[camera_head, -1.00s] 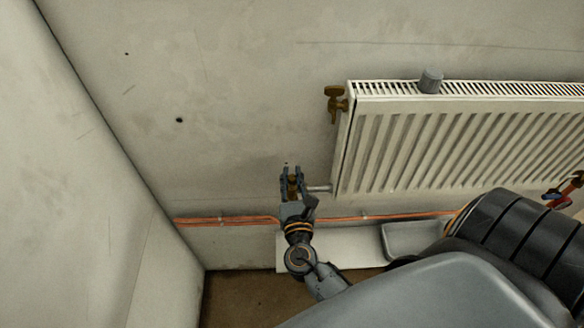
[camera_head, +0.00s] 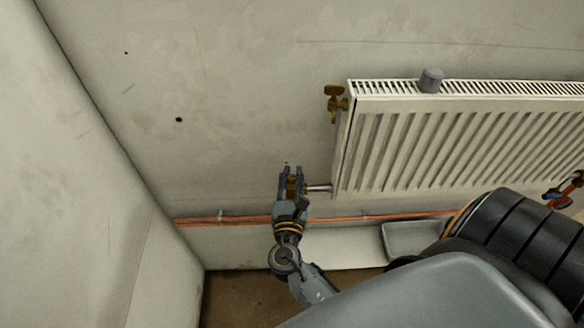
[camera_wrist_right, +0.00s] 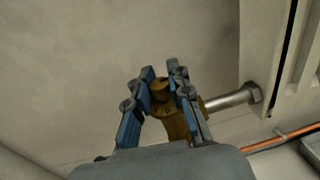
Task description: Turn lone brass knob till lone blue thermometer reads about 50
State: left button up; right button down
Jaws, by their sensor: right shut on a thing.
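My right gripper (camera_head: 291,172) is shut on the brass knob (camera_wrist_right: 160,90) at the radiator's lower left. In the right wrist view, the fingers of my right gripper (camera_wrist_right: 163,76) sit on both sides of the knob. The brass valve body (camera_wrist_right: 177,124) below it joins a silver pipe stub leading to the radiator. In the head view the knob is mostly hidden between the fingers. No blue thermometer or reading can be made out. My left gripper is not in view.
The white radiator (camera_head: 440,150) hangs on the wall, with a grey cylinder (camera_head: 431,80) on top and a brass fitting (camera_head: 336,103) at its upper left. A copper pipe (camera_head: 240,220) runs low along the wall. A grey tray (camera_head: 412,238) lies below. Red and blue fittings (camera_head: 558,196) show at right.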

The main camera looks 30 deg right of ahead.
jog(key=shift+a+f+g+h, duration=0.1)
jog(key=shift+f+g+h, duration=0.05)
jog(key=shift+g+h, duration=0.2)
dwell(1.8)
jog(key=c, duration=1.2)
grip_release()
jog(key=shift+m, duration=0.3)
jog(key=shift+s, duration=0.1)
jog(key=v, duration=0.7)
jog(key=shift+a, duration=0.2)
jog(key=shift+s, duration=0.1)
